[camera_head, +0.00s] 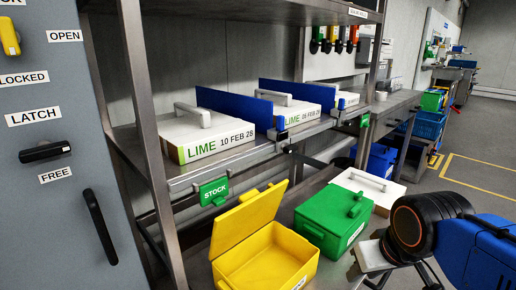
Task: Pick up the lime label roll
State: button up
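A flat white block with a handle bears the words LIME 10 FEB 28 (208,133) and sits at the left of the metal shelf. A second such block, marked LIME 06 FEB 28 (296,112), sits to its right behind a blue divider. A third white block (347,98) is partly hidden farther right. I cannot tell whether any of these is a label roll; no plain roll shape shows on the shelf. My arm reaches in at the lower right. My gripper (397,279) is at the bottom edge, partly cut off, away from the shelf; its opening is unclear.
An open yellow box (265,262) and a closed green box (333,219) stand on the lower bench, beside a white lidded block (368,189). A metal post and shelf edge with a green STOCK tag (214,191) stand before the shelf. A grey cabinet (50,200) is at left.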

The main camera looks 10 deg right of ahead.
aim_at(381, 96)
jog(key=i+l+u, duration=0.1)
jog(key=l, duration=0.3)
jog(key=i+l+u, duration=0.1)
jog(key=i+l, duration=0.15)
jog(key=l, duration=0.2)
jog(key=i+l+u, duration=0.1)
jog(key=l, duration=0.3)
jog(key=i+l+u, duration=0.1)
jog(key=l, duration=0.35)
jog(key=i+l+u, duration=0.1)
jog(key=l, duration=0.35)
jog(key=i, duration=0.1)
